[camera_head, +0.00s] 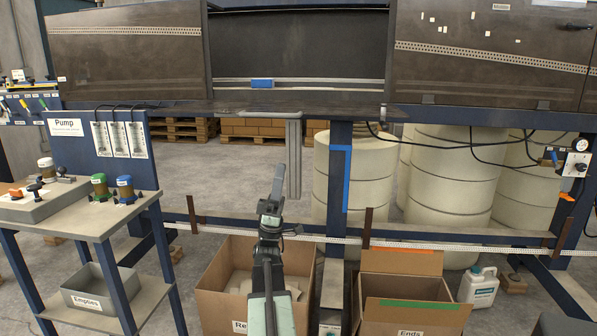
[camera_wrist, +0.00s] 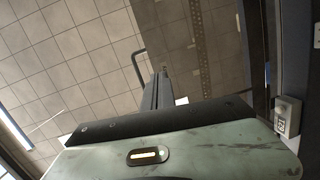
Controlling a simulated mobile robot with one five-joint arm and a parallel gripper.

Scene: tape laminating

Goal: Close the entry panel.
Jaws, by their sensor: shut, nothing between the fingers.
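A dark machine cabinet spans the top of the head view. Its left panel (camera_head: 125,55) and right panel (camera_head: 480,62) each carry a perforated strip. Between them is a darker, recessed middle section (camera_head: 298,40) with a blue block (camera_head: 262,83) on its lower rail. No label names the entry panel, so I cannot tell which it is. My gripper (camera_head: 277,178) is shut and empty, pointing up below the middle section and apart from it. In the wrist view, a dark panel with a perforated strip (camera_wrist: 199,45) rises behind my gripper (camera_wrist: 162,85); a thin bent bar (camera_wrist: 137,68) is at its left.
A pump cart (camera_head: 85,225) stands at left. Two cardboard boxes (camera_head: 215,300) (camera_head: 405,262) sit below, near my arm. A blue post (camera_head: 335,180) and a low rail (camera_head: 470,249) stand before pale drums (camera_head: 450,185). A white jug (camera_head: 480,288) is at right.

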